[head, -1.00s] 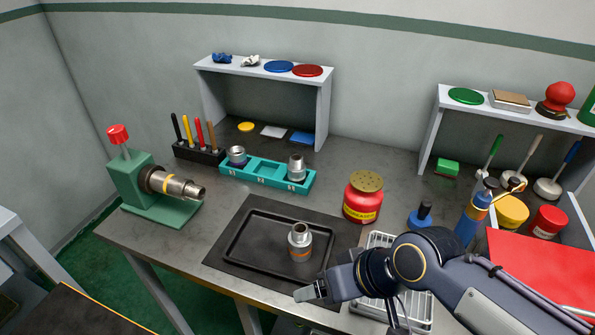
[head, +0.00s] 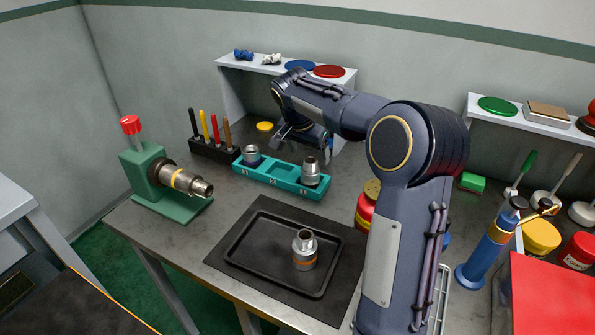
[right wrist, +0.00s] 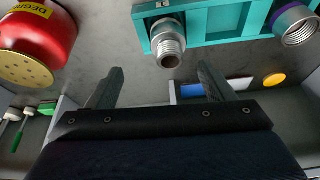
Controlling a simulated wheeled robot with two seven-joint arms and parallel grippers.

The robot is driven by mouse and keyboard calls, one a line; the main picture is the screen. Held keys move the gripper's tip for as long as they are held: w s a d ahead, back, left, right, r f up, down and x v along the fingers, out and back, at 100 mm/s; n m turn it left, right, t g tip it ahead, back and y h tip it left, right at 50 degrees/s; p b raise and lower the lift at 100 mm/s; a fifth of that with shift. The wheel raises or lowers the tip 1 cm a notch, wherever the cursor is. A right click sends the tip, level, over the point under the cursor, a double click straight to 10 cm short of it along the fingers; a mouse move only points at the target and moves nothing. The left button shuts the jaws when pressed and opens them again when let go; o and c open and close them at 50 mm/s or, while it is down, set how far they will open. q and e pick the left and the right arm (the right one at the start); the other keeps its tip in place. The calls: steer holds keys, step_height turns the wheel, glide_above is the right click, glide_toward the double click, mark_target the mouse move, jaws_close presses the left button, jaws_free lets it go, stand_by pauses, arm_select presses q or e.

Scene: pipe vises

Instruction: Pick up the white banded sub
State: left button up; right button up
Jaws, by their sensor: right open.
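A grey metal sub (head: 311,173) stands upright in the right-hand slot of the teal rack (head: 270,179). It also shows in the right wrist view (right wrist: 168,38), just beyond the fingertips; its band colour is hard to make out. A second sub (head: 252,156) with a purple band stands in the left-hand slot, and in the right wrist view (right wrist: 298,25). An orange-banded sub (head: 304,250) stands on the black tray (head: 240,252). My right gripper (right wrist: 160,72) is open and empty, behind the rack in the head view, apart from the grey sub. My left gripper is not in view.
A green vise (head: 143,180) holds a yellow-banded pipe piece at the left. A red container (right wrist: 38,45) stands near the rack, partly hidden by my arm in the head view. A shelf (head: 232,90) stands behind the rack; a pen holder (head: 213,150) is at its left.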

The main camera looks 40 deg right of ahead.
mark_target(309, 161)
steer(key=shift+w+d+f+m, duration=0.15)
steer(key=shift+w, duration=0.25)
steer(key=shift+w+d+f+m, duration=0.1)
steer(key=shift+w+d+m, duration=0.05)
steer(key=shift+w, duration=0.25)
steer(key=shift+w+d+f+h, duration=0.1)
steer(key=shift+w+f+h, duration=0.1)
steer(key=shift+f+h, duration=0.1)
steer(key=x, duration=0.7)
steer(key=shift+s+a+f, duration=0.2)
steer(key=shift+a+f, duration=0.05)
steer(key=shift+a, duration=0.05)
steer(key=c, duration=1.1)
steer(key=shift+r, duration=0.1)
steer(key=shift+c, duration=0.6)
steer(key=shift+r, duration=0.1)
